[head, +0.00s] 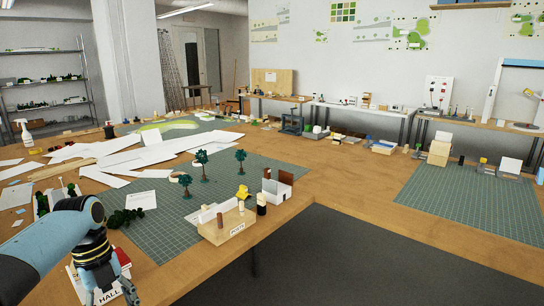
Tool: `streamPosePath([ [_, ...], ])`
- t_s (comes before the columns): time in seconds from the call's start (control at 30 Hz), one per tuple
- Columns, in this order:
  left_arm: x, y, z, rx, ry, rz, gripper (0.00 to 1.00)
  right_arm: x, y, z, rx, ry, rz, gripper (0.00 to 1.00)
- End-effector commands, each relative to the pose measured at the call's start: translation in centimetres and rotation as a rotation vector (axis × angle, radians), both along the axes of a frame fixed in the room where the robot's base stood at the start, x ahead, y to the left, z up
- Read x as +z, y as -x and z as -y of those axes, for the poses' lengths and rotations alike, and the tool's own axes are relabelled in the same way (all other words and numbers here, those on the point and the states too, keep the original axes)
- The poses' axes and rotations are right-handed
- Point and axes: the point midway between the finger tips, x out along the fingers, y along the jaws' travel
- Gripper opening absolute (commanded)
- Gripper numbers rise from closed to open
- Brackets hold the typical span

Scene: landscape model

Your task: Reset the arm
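My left arm comes in from the lower left of the head view, with a blue link and a dark wrist with yellow bands. Its gripper (112,292) points down at the bottom edge, over a white and red card or booklet lettered "HALL" (108,297). The fingers are cut off by the frame edge, and I cannot tell whether they are open or shut. My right arm and gripper are not in view.
A green cutting mat (178,226) holds small model trees (202,160), a wooden tray (226,228) and a small walled box (277,185). White sheets (130,150) lie behind. Another green mat (470,205) at right is mostly clear. A spray bottle (25,133) stands far left.

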Motion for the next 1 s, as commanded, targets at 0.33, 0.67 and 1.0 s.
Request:
streamPosePath([
  [0.33,-5.7,4.2,0.4,-0.003,0.006,-0.077,0.48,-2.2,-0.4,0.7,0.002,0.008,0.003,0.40],
  [0.67,-15.7,12.7,1.1,-0.002,0.005,-0.217,0.48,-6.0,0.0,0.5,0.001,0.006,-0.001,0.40],
  [1.0,-35.6,30.9,1.4,0.341,-0.167,-0.358,0.48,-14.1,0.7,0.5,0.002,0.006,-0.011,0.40],
])
